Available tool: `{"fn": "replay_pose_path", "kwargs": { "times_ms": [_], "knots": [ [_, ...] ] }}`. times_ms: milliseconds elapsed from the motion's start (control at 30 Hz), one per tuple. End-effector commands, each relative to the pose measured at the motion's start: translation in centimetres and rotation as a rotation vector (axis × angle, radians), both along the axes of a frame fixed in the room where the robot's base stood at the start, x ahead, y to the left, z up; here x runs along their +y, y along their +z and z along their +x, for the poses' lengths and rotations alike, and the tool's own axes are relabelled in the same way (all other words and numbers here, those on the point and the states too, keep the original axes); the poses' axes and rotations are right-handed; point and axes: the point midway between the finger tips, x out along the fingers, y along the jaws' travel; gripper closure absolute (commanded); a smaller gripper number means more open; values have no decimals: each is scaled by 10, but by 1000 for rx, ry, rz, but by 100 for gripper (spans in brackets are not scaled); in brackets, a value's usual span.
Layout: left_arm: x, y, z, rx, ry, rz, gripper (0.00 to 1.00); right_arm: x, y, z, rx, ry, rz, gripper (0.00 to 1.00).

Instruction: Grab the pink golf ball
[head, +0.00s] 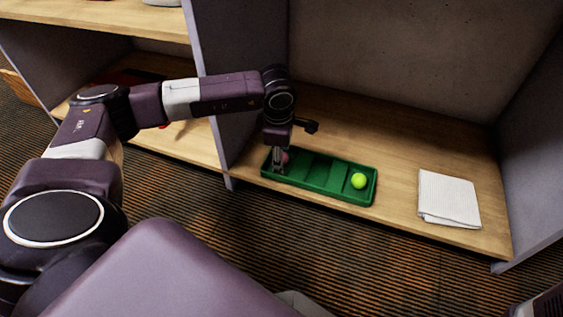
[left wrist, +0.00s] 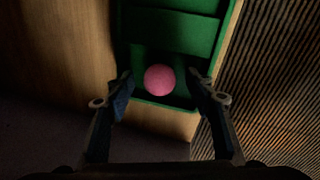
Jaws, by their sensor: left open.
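The pink golf ball (left wrist: 159,79) sits in the end compartment of the green tray (left wrist: 172,42). In the head view the ball (head: 284,158) is partly hidden by my left gripper (head: 278,170). My left gripper points down at the left end of the tray (head: 318,171). In the left wrist view its open fingers (left wrist: 160,82) stand on either side of the ball, with a gap on both sides. I cannot tell how far above the ball the fingertips are. My right gripper is not in view.
A yellow-green ball (head: 359,181) lies in the tray's right compartment. A folded white cloth (head: 447,198) lies to the right on the wooden shelf (head: 400,150). A grey upright divider (head: 238,140) stands close to my left arm. Bare shelf lies behind the tray.

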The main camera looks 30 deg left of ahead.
Motion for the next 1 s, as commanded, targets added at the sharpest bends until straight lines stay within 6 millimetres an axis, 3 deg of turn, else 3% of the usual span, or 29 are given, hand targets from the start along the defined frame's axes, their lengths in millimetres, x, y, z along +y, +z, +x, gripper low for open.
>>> {"fn": "replay_pose_path", "kwargs": {
  "times_ms": [100,500,800,1000],
  "knots": [
    [0,1,0,0,0,-1,50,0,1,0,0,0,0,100],
    [0,1,0,0,0,-1,93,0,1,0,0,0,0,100],
    [0,3,0,0,0,-1,93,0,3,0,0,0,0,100],
    [-1,18,0,-2,0,-1,93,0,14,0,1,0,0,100]
  ]
}}
